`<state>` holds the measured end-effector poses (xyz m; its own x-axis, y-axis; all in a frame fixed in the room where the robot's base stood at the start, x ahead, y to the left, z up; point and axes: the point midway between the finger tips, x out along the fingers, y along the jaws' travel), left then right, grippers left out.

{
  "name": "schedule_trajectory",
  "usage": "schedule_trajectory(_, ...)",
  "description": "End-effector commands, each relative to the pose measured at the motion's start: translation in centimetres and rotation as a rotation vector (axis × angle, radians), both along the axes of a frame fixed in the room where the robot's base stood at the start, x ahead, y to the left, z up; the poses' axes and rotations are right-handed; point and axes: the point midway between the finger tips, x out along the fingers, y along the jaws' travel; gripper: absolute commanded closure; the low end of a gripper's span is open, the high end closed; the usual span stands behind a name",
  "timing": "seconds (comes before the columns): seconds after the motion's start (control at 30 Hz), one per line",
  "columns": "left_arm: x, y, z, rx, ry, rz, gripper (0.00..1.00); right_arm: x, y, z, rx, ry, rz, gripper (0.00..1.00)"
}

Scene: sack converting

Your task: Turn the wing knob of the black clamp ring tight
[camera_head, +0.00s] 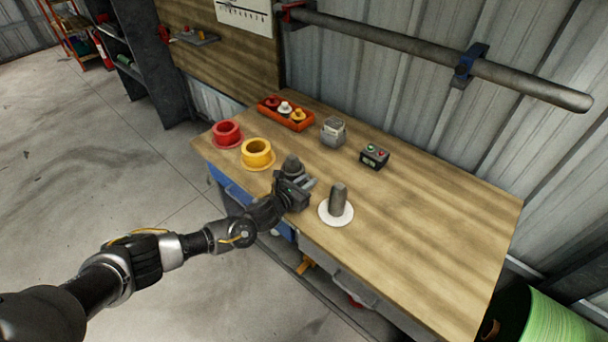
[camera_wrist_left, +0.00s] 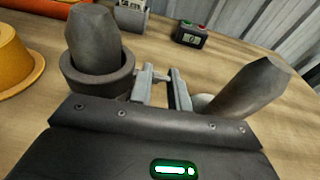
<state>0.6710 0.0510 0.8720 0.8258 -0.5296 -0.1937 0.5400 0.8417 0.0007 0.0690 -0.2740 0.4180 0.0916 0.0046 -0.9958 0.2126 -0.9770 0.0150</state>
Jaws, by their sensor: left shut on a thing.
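The black clamp ring (camera_wrist_left: 100,83) sits around an upright grey stub (camera_wrist_left: 93,38) on the wooden bench, at the left of the left wrist view. In the head view the grey stub (camera_head: 292,163) shows just behind my left gripper (camera_head: 308,184), which hides most of the ring. In the left wrist view my left gripper's fingers (camera_wrist_left: 163,88) are close together right beside the ring's right side. They are shut on a small part that is mostly hidden between them, apparently the wing knob. My right gripper is in neither view.
A second grey stub (camera_head: 338,197) stands on a white disc (camera_head: 325,215) to the right. A yellow collar (camera_head: 257,154) and a red collar (camera_head: 226,134) stand left. An orange tray (camera_head: 300,126), a grey block (camera_head: 333,131) and a button box (camera_head: 374,156) stand behind. The bench's right side is clear.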

Motion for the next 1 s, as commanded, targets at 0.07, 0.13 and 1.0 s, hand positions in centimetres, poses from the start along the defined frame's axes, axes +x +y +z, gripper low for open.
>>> schedule_trajectory(0.07,0.1,0.0,1.1,0.033,0.050,0.000,1.00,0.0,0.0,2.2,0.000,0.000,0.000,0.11)
schedule_trajectory(0.13,0.2,0.0,1.2,0.061,0.094,0.001,1.00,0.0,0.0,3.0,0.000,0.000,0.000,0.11)
schedule_trajectory(1.0,0.5,-0.2,0.8,0.228,0.357,0.001,1.00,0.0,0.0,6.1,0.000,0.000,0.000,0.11)
